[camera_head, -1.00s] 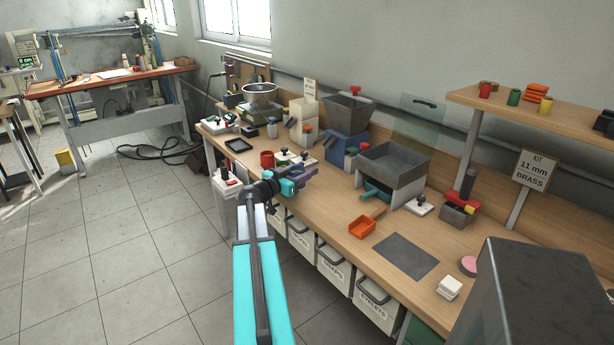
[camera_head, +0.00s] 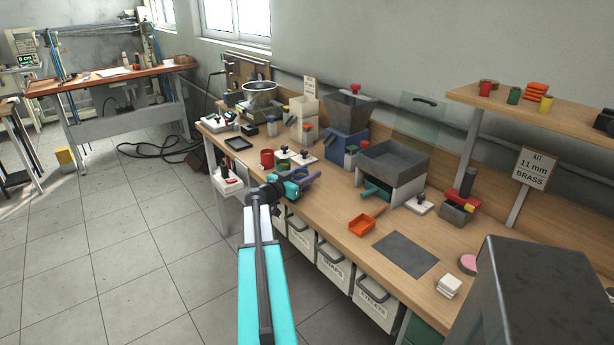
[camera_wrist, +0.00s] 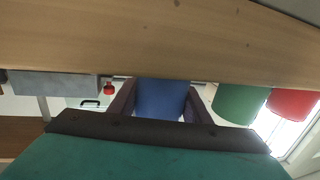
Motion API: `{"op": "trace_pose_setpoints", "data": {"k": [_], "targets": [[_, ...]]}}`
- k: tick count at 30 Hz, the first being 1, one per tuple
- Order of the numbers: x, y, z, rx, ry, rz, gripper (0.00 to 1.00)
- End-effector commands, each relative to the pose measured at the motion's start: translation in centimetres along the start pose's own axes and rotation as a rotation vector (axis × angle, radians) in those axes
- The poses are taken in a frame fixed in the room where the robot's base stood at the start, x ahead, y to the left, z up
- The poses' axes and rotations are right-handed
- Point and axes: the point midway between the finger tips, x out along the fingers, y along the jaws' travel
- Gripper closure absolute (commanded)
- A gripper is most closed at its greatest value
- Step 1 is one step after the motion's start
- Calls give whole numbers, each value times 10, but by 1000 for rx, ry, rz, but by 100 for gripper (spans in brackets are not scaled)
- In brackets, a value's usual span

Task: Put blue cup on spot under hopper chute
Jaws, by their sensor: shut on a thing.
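My gripper (camera_head: 305,181) is over the front part of the bench, left of the orange scoop. In the wrist view its two dark purple fingers (camera_wrist: 160,105) are shut on the blue cup (camera_wrist: 162,98). Whether the cup touches the bench top is unclear. In the head view the cup is hard to tell from the fingers. A grey hopper (camera_head: 350,108) on a blue body (camera_head: 345,147) stands behind my gripper, towards the wall. A cream hopper unit (camera_head: 303,108) stands left of it. I cannot make out a chute spot clearly.
A red cup (camera_head: 267,158) stands left of my gripper, and a green cup (camera_wrist: 238,103) shows beside it in the wrist view. A grey tray on white supports (camera_head: 405,193), an orange scoop (camera_head: 362,224) and a grey mat (camera_head: 405,255) lie to the right.

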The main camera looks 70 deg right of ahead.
Motion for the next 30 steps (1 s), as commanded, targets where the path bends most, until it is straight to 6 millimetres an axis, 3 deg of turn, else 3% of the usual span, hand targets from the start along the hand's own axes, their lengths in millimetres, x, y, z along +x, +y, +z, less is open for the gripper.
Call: {"op": "trace_pose_setpoints", "data": {"k": [20, 21, 24, 30], "targets": [[0, 0, 4, 0, 0, 0, 81], [0, 0, 4, 0, 0, 0, 55], [0, 0, 3, 0, 0, 0, 38], [0, 0, 3, 0, 0, 0, 38]]}}
